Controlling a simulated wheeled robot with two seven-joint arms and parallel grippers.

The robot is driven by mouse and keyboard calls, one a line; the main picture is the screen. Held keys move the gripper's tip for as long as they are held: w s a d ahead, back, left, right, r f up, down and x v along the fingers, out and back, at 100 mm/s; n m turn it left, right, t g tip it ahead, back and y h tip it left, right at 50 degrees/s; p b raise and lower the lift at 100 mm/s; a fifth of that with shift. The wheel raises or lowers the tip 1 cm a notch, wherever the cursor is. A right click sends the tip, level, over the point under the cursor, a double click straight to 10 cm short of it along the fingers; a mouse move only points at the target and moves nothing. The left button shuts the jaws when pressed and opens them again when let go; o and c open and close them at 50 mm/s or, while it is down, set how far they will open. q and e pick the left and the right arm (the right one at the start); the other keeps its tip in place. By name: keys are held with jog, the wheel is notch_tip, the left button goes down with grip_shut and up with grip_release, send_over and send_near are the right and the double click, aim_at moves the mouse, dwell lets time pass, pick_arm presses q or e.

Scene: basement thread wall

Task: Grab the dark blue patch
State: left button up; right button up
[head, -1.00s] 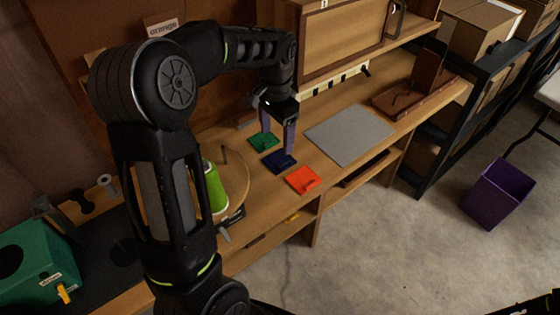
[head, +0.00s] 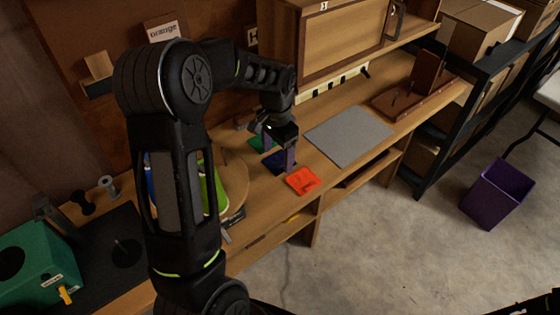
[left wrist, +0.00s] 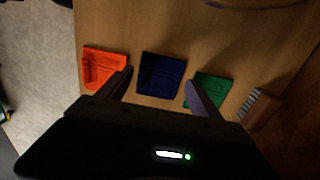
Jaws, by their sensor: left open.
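The dark blue patch (head: 277,160) lies flat on the wooden bench between a green patch (head: 262,143) and an orange-red patch (head: 303,180). My left gripper (head: 279,160) is open and low over the dark blue patch, pointing down; its fingers partly cover the patch in the head view. In the left wrist view the dark blue patch (left wrist: 162,76) lies just beyond and between the two open fingertips (left wrist: 160,84), with the orange-red patch (left wrist: 104,67) to the left and the green patch (left wrist: 209,91) to the right. Contact with the patch cannot be told.
A grey mat (head: 349,135) lies right of the patches. A round wooden turntable (head: 236,180) with a green thread cone (head: 214,187) stands at left. A wooden cabinet (head: 348,42) stands behind, and a brush-like block (left wrist: 260,108) lies beyond the green patch.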

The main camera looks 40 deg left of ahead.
aim_at(277, 163)
pick_arm(q)
jog(key=shift+f, duration=0.6)
jog(key=shift+c, duration=0.4)
jog(key=c, duration=1)
jog(key=shift+r, duration=0.15)
notch_tip(277, 163, up, 10)
dwell(0.3)
